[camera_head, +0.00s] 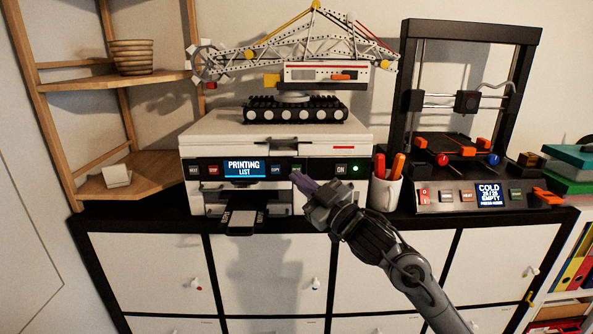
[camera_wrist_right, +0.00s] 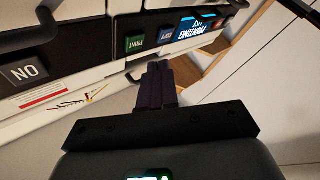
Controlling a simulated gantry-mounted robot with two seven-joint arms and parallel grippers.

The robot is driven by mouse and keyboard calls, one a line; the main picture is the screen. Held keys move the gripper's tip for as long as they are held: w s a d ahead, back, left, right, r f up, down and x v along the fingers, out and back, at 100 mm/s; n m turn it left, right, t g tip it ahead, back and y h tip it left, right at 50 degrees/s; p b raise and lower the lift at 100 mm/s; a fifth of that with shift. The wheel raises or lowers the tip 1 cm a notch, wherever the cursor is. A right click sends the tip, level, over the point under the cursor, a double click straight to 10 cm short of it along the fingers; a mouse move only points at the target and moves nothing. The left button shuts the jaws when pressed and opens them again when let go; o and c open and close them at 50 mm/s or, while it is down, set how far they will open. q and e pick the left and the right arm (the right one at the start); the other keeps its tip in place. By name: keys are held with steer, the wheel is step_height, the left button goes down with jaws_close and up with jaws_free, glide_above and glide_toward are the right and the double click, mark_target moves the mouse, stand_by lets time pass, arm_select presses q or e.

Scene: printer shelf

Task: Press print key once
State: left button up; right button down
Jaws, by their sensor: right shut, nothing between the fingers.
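The white printer (camera_head: 215,145) stands on the dark cabinet top. Its black front panel carries a lit blue screen (camera_head: 244,169) reading "PRINTING LIST". In the right wrist view the fingertips (camera_wrist_right: 156,68) lie just below the key in the picture; I cannot tell any contact. My left gripper is not in view.
The ON key (camera_head: 341,169) and a green light sit right of my fingers. A white pen cup (camera_head: 385,190) stands beside the printer, then a 3D printer (camera_head: 461,196). A dark paper tray (camera_head: 241,218) juts out below the panel. A toy crane (camera_head: 296,108) sits on top.

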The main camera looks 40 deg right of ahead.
steer(key=shift+s+a, duration=1.1)
steer(key=shift+s, duration=0.3)
